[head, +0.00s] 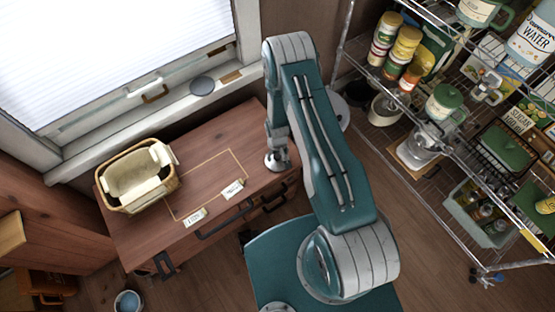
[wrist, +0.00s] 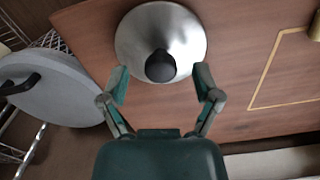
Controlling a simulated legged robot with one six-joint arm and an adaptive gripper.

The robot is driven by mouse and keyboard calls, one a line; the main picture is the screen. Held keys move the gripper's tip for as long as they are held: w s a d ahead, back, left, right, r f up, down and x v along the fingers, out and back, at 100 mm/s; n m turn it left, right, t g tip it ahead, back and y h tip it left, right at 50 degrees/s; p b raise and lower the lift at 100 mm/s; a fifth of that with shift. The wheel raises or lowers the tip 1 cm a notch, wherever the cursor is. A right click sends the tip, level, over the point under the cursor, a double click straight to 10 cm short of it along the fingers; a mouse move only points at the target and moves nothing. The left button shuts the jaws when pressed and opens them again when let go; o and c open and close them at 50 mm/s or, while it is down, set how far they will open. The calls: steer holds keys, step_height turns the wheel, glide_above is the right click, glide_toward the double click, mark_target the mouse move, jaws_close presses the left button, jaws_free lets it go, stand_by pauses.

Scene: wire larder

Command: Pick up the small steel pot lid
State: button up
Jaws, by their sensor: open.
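The small steel pot lid (wrist: 138,22) is a shiny domed disc with a black knob (wrist: 160,66) on top. It lies on the wooden cabinet top near its right end, and shows partly under my gripper in the head view (head: 277,166). My gripper (wrist: 160,78) is open and empty. Its fingers are spread to either side of the knob at the lid's near edge in the wrist view. I cannot tell how high the fingers are above the lid. In the head view my gripper is small and mostly hidden by my arm.
A larger grey round lid (wrist: 60,95) with a black handle is beside the cabinet. A basket with cloth (head: 133,205) stands at the cabinet's left end. A yellow outlined rectangle (head: 233,152) and two labels mark the clear middle. A loaded wire shelf (head: 405,130) stands right.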

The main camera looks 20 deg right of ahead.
steer(key=shift+a+f, duration=0.1)
steer(key=shift+f, duration=0.6)
jaws_close()
steer(key=shift+r, duration=0.15)
